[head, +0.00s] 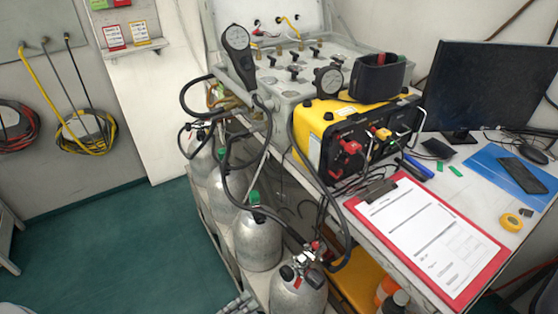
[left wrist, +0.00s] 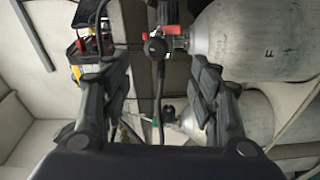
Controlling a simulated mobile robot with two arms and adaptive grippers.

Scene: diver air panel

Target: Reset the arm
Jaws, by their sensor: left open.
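My left gripper (left wrist: 152,75) is open in the left wrist view, its two dark fingers spread with nothing held between them. Beyond the fingers are a silver cylinder (left wrist: 258,40) with its valve and a black hose (left wrist: 159,90). I cannot tell whether a finger touches the cylinder. In the head view, the left gripper cannot be made out clearly. My right gripper does not show in either view. Several silver cylinders stand in a row in the head view, the nearest (head: 298,294) with a red and black valve.
The air panel (head: 275,85) carries gauges and knobs. A yellow and black unit (head: 322,115), a red clipboard (head: 478,288), a monitor (head: 490,85) and a tape roll (head: 511,222) crowd the bench. Hoses hang over its left edge. The green floor (head: 110,245) at left is clear.

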